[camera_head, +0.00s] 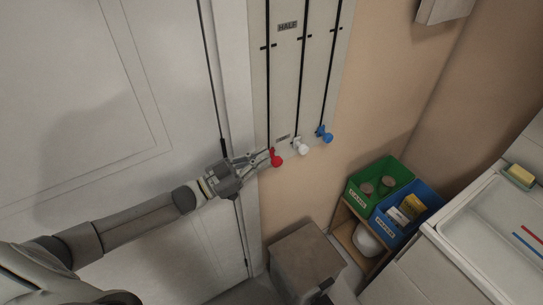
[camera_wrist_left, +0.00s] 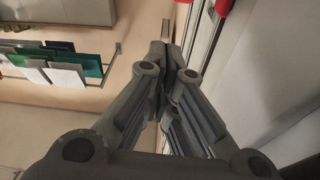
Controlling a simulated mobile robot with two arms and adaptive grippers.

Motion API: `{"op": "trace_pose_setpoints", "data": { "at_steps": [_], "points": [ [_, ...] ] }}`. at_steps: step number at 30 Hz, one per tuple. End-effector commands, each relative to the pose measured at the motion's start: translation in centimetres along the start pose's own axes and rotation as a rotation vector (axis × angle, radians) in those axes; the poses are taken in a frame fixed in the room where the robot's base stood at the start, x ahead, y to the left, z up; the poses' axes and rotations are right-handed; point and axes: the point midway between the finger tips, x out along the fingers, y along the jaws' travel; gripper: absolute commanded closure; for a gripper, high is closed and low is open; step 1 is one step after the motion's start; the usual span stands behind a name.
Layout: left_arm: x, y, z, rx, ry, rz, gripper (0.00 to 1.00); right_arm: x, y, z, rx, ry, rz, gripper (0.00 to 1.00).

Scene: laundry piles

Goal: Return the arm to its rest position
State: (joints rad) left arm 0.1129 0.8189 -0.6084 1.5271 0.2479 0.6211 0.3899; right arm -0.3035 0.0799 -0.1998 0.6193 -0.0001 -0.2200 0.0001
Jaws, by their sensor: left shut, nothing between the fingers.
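My left arm (camera_head: 135,217) reaches in from the left across the white door. Its gripper (camera_head: 262,159) is shut and empty, with the fingertips right by the red knob (camera_head: 276,158) on the wall panel; I cannot tell whether they touch it. In the left wrist view the two fingers (camera_wrist_left: 172,62) meet at the tips with nothing between them. A white knob (camera_head: 302,148) and a blue knob (camera_head: 326,135) sit to the right of the red one, at the low ends of their slots. My right gripper does not show.
The pale panel (camera_head: 285,80) has three vertical slots and a "HALF" label. Below right are a green bin (camera_head: 359,200) and a blue bin (camera_head: 431,196) on a wooden shelf, a brown box (camera_head: 307,262), and a white sink (camera_head: 490,215).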

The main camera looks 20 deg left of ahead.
Motion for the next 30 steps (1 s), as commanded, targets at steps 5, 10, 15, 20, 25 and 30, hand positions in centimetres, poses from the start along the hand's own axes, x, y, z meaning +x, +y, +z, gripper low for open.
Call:
{"op": "trace_pose_setpoints", "data": {
  "at_steps": [5, 10, 15, 20, 25, 30],
  "points": [
    [-3.2, 0.0, 0.2, 0.002, 0.000, 0.001, 1.00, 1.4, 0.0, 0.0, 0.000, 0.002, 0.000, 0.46],
    [-4.9, -0.1, -0.1, 0.003, 0.003, 0.001, 1.00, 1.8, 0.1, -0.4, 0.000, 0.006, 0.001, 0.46],
    [-5.5, -0.1, -0.3, 0.003, 0.006, 0.000, 1.00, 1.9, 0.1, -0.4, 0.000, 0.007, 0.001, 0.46],
    [-5.5, 0.0, -0.3, 0.001, 0.003, -0.002, 1.00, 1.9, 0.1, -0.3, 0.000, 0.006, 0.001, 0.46],
    [-4.7, 1.5, 1.1, -0.015, -0.055, -0.033, 1.00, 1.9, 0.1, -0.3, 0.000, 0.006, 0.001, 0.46],
    [-3.4, 4.6, 4.0, -0.044, -0.210, -0.105, 1.00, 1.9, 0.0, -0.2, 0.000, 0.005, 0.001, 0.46]
  ]
}}
